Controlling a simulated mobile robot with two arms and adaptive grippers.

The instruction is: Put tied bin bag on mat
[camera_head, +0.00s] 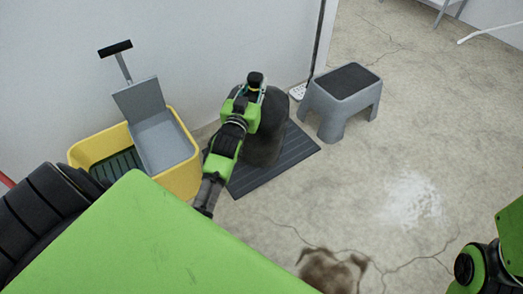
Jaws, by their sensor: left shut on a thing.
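A dark tied bin bag (266,143) is over the dark ribbed mat (250,181) by the wall. It looks upright and seems to rest on the mat, though its underside is partly hidden by my arm. My left gripper (257,82) is at the top of the bag, shut on it. The fingertips are small and partly hidden here. My right arm shows only in part at the lower right edge, and its gripper is out of view.
A yellow mop bucket (181,183) with a grey wringer (160,137) stands left of the mat. A grey step stool (341,105) stands close to its right. Open floor lies to the right.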

